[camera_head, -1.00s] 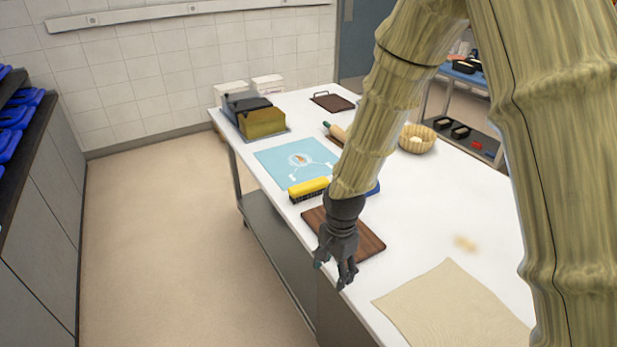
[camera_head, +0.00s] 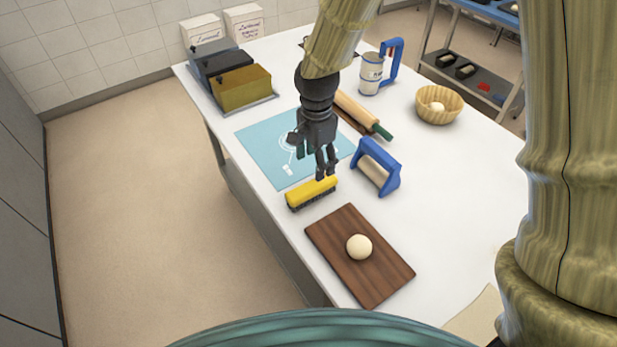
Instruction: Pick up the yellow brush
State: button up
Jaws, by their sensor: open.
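The yellow brush (camera_head: 311,191) lies on the white table near its left edge, yellow body up and dark bristles down. It sits at the near edge of a light blue mat (camera_head: 262,150). My gripper (camera_head: 326,171) is open and points down, its fingertips over or just behind the brush's right end in the picture. I see nothing between its fingers. I cannot tell how high the fingers are above the brush.
A blue-handled roller (camera_head: 376,168) stands just right of the brush. A wooden board (camera_head: 340,229) with a dough ball (camera_head: 359,247) lies in front. A rolling pin (camera_head: 356,108), a can (camera_head: 371,73), a basket (camera_head: 438,104) and a yellow-brown box (camera_head: 244,88) stand farther back.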

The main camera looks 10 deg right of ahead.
aim_at(312, 186)
jog(key=shift+a+f+p, duration=0.1)
jog(key=shift+f+p, duration=0.6)
jog(key=shift+f, duration=2)
jog(key=shift+a+f+p, duration=0.15)
jog(key=shift+f+p, duration=0.4)
jog(key=shift+f, duration=0.25)
jog(key=shift+a+f+p, duration=0.15)
jog(key=shift+f+p, duration=0.35)
jog(key=shift+f, duration=0.25)
jog(key=shift+f+p, duration=0.3)
jog(key=shift+f, duration=0.8)
jog(key=shift+c, duration=0.3)
jog(key=c, duration=1.1)
jog(key=shift+r, duration=0.1)
jog(key=shift+r+b, duration=1.65)
jog(key=shift+r, duration=3.3)
jog(key=shift+w, duration=0.1)
